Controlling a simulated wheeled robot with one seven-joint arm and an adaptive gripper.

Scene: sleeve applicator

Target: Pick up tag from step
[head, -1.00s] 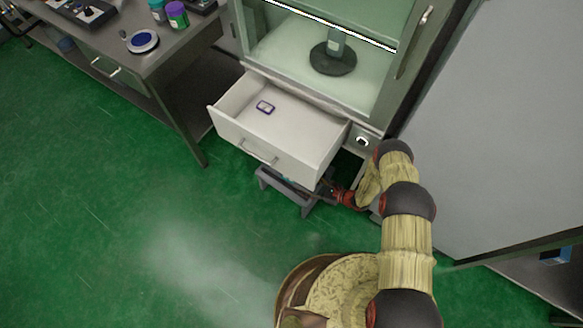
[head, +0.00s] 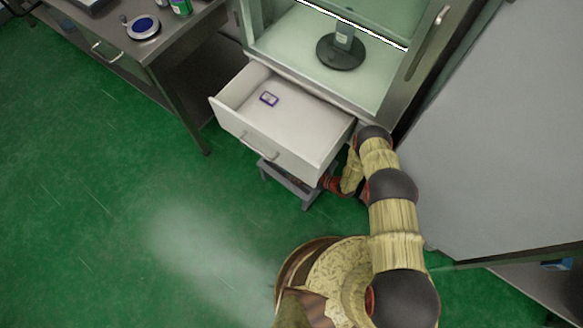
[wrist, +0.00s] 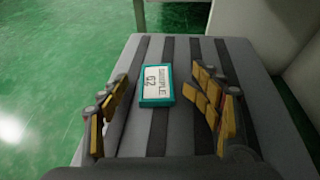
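The tag (wrist: 157,87) is a small teal-edged block with a white label reading "SAMPLE" and "02" or similar. It lies flat on the grey step (wrist: 255,75), which has dark strips along its top. My gripper (wrist: 161,80) is open, with its yellow-padded fingers on either side of the tag. I see a gap on both sides, so no finger appears to touch it. In the head view the step (head: 283,181) stands on the floor beneath an open drawer. There the drawer hides the tag and my fingers.
The open white drawer (head: 270,151) juts out over the step and holds a small purple-framed item (head: 269,99). A glass-fronted cabinet (head: 300,45) stands above it. A metal bench (head: 168,45) is at the left. The green floor (head: 110,200) in front is clear.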

